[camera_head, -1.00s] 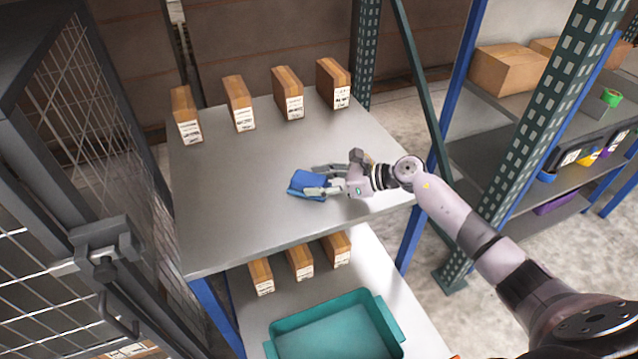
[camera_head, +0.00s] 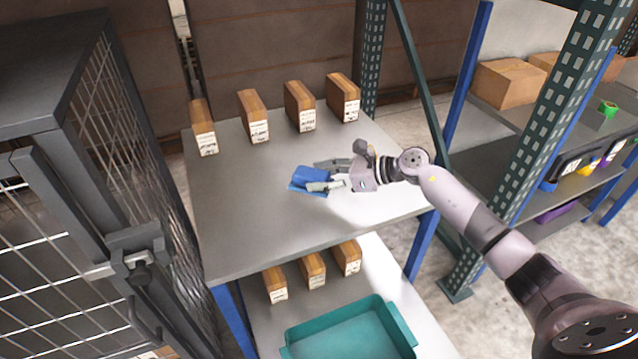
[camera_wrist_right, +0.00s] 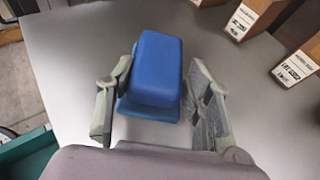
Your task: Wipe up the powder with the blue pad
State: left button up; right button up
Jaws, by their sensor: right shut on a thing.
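The blue pad (camera_head: 310,178) is on or just above the bare grey upper shelf (camera_head: 250,220), near its middle; I cannot tell whether it touches. My right gripper (camera_head: 325,175) is shut on it, with one finger along each side. In the right wrist view the pad (camera_wrist_right: 158,68) has a thick blue block on a wider blue base, between the fingertips (camera_wrist_right: 160,88). No powder can be made out on the shelf in either view. My left gripper is not in view.
Several brown boxes with white labels (camera_head: 258,128) stand along the shelf's back. More small boxes (camera_head: 313,275) and a teal tray (camera_head: 345,335) are on the level below. A mesh cage (camera_head: 130,130) stands at the left, and a green upright (camera_head: 540,120) at the right.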

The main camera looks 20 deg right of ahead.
jog(key=shift+r, duration=1.05)
jog(key=shift+d, duration=0.1)
